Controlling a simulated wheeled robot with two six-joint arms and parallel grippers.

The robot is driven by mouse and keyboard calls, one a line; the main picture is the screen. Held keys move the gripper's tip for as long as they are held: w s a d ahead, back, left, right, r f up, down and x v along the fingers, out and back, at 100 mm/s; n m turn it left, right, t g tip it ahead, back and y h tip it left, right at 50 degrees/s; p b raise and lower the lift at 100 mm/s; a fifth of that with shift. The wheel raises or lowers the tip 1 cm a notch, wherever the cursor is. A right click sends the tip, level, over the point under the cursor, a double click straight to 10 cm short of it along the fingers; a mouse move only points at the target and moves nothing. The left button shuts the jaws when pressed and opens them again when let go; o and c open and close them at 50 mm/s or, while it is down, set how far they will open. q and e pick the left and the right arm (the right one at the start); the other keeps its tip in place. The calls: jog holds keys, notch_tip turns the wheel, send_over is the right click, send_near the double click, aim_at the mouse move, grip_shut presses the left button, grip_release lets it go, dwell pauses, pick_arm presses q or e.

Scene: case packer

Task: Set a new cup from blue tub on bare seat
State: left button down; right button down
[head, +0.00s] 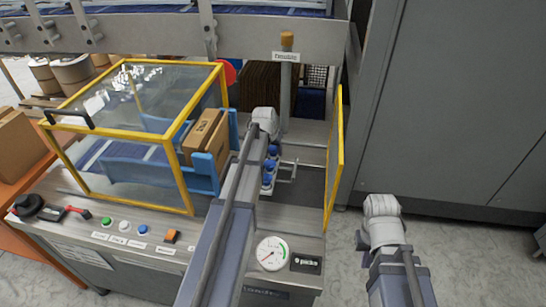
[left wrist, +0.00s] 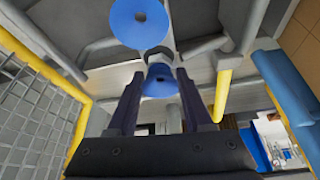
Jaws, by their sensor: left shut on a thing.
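My left gripper (left wrist: 160,76) is shut on a blue round cup (left wrist: 159,84), which sits between its fingertips in the left wrist view. Another blue cup (left wrist: 140,22) shows just beyond it on grey metalwork. In the head view my left arm reaches into the machine bay, and its gripper is hidden behind the arm. Several blue cups (head: 268,166) show in a row beside that arm, on a metal frame. I cannot tell which seat is bare. I cannot make out the blue tub with certainty. My right arm stands at the lower right, its gripper not visible.
A yellow-framed clear guard (head: 130,85) stands left of my left arm, with a brown carton (head: 203,135) against blue guides. A yellow-edged door (head: 334,160) stands open to the right. The front panel carries buttons and a gauge (head: 272,253). A grey cabinet (head: 460,100) fills the right.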

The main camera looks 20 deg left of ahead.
pick_arm(q)
jog(key=shift+f, duration=0.3)
pick_arm(e)
jog(key=shift+f, duration=0.3)
pick_arm(q)
jog(key=shift+f, duration=0.2)
jog(key=shift+c, duration=1.5)
grip_release()
pick_arm(e)
jog(key=shift+f, duration=0.2)
pick_arm(q)
jog(key=shift+r, duration=0.2)
pick_arm(e)
jog(key=shift+r, duration=0.15)
pick_arm(q)
jog(key=p+v, duration=1.1)
jog(key=v, duration=0.1)
pick_arm(e)
notch_tip(320, 180, up, 11)
